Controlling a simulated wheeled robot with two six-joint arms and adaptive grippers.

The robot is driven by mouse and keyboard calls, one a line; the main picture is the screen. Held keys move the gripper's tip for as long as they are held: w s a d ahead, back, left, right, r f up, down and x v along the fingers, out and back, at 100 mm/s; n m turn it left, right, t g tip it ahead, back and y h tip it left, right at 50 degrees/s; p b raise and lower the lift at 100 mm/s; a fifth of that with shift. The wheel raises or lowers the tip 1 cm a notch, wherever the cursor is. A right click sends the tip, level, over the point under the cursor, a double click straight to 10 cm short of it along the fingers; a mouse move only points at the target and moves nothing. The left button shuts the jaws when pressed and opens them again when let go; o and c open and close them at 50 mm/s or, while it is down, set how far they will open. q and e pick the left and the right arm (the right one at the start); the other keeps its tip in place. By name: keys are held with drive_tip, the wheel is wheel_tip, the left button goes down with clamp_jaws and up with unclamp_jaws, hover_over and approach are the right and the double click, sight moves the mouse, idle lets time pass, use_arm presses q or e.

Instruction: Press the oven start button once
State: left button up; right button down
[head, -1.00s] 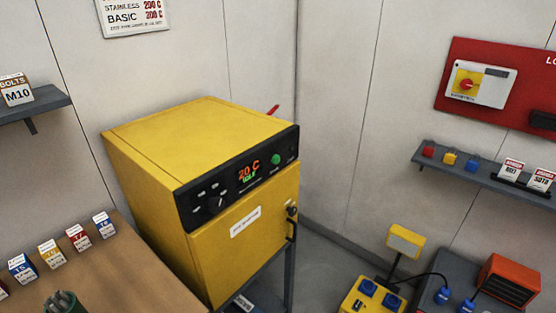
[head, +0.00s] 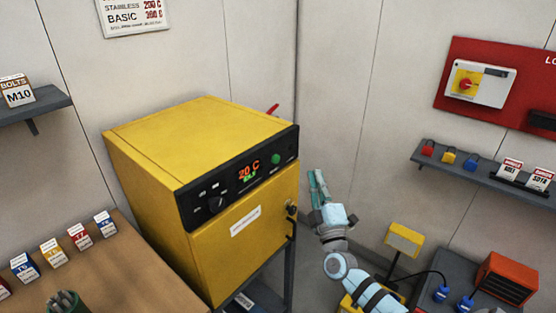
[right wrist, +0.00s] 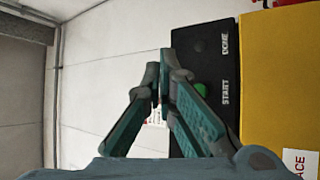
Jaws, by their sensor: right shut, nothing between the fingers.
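The yellow oven (head: 190,145) stands at the middle left with its door closed. Its black control panel (head: 228,192) has a display reading 20 C, a dial and a round green start button (head: 276,159) near the right end. My right gripper (head: 317,174) is shut and empty, pointing up, to the right of the oven front and apart from the button. In the right wrist view, the shut fingertips (right wrist: 158,76) are in front of the scene, and a finger partly hides the green button (right wrist: 200,88) beside the word START. My left gripper is out of view.
A door handle (head: 291,228) sticks out from the oven front near my right gripper. A yellow box with a lamp-like head (head: 404,240) and an orange unit (head: 507,279) are at lower right. A wooden bench (head: 130,270) with small boxes is at lower left.

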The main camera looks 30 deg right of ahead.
sight(276, 159)
drive_tip(key=shift+f, duration=0.1)
drive_tip(key=w+a+b, duration=0.2)
drive_tip(key=w+b, duration=0.3)
drive_tip(key=w, duration=0.3)
drive_tip(key=shift+w+a, duration=0.25)
drive_tip(key=shift+a, duration=0.05)
idle(1.3)
drive_tip(key=shift+w+a, duration=0.15)
drive_tip(key=shift+w, duration=0.25)
